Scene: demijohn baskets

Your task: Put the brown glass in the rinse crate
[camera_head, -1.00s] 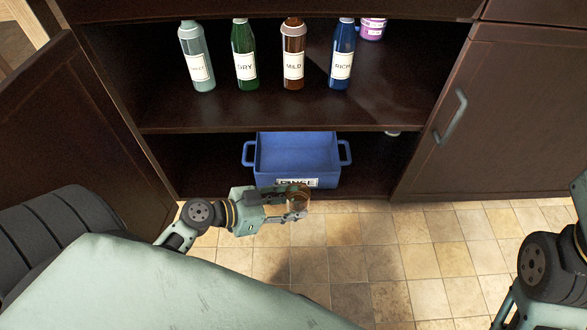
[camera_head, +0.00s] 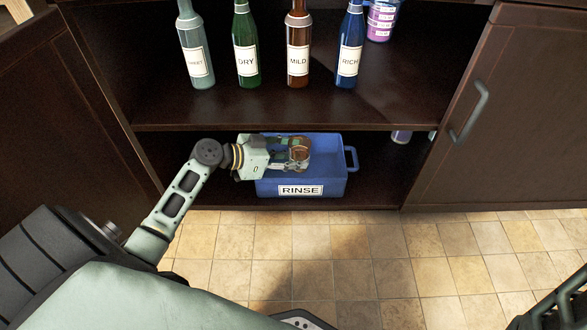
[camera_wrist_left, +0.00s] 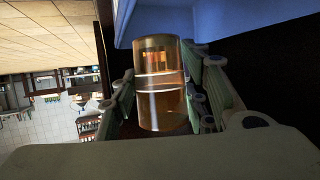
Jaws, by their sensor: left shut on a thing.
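The brown glass (camera_head: 300,152) is a small see-through amber tumbler. My left gripper (camera_head: 294,153) is shut on it; in the left wrist view the glass (camera_wrist_left: 160,85) stands between the two fingers (camera_wrist_left: 163,95). The rinse crate (camera_head: 322,181) is a blue open box with side handles and a white RINSE label, on the lower shelf. In the head view the gripper and glass overlap the crate's opening; I cannot tell how far above or inside the rim they are. My right gripper is not clearly in view; only part of my right arm shows at the lower right.
On the upper shelf (camera_head: 270,108) stand a pale bottle (camera_head: 196,55), a green DRY bottle (camera_head: 246,55), a brown MILD bottle (camera_head: 298,55) and a blue RICH bottle (camera_head: 349,55). A purple container (camera_head: 381,22) is behind them. A cabinet door (camera_head: 480,120) is at the right.

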